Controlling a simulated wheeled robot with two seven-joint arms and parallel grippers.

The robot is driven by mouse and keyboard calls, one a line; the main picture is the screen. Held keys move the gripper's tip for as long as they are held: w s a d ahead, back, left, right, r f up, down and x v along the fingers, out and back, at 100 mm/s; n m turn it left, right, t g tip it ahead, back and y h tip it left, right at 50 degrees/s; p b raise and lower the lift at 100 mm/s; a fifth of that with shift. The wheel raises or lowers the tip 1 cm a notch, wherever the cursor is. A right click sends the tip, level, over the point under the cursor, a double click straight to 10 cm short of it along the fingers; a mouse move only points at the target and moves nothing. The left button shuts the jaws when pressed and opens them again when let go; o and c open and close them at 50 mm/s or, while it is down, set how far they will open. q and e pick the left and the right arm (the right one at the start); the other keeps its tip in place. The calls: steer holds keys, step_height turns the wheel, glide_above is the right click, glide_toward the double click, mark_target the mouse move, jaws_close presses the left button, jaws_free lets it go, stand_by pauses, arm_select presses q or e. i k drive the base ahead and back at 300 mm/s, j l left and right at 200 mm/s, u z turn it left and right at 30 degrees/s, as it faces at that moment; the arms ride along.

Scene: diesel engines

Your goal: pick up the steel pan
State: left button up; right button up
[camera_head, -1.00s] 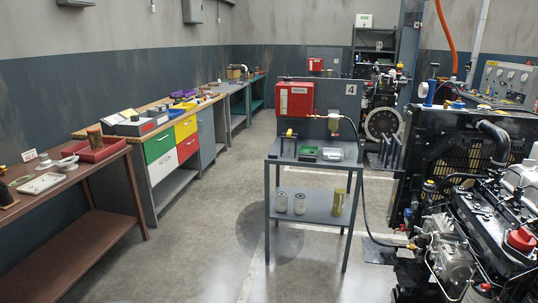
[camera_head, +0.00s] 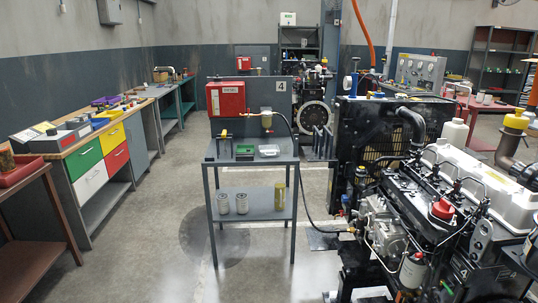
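A small pale, silvery tray (camera_head: 268,150) lies on the top of the grey metal stand (camera_head: 282,160) in the middle of the view; it may be the steel pan, but it is too small to be sure. A small green tray (camera_head: 244,151) lies just left of it. Neither of my grippers shows in the head view, and nothing is seen touching these trays.
A red box (camera_head: 226,98) is on the stand's back panel, and several canisters stand on its lower shelf. A large diesel engine (camera_head: 430,205) fills the right. Workbenches with coloured drawers (camera_head: 87,158) line the left wall. Open floor (camera_head: 150,255) lies between.

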mark_target(265, 150)
steer(key=i+j+z, duration=0.2)
steer(key=i, duration=0.25)
steer(key=i+z, duration=0.15)
steer(key=i, duration=0.25)
steer(key=i+j+z, duration=0.2)
steer(key=i, duration=0.25)
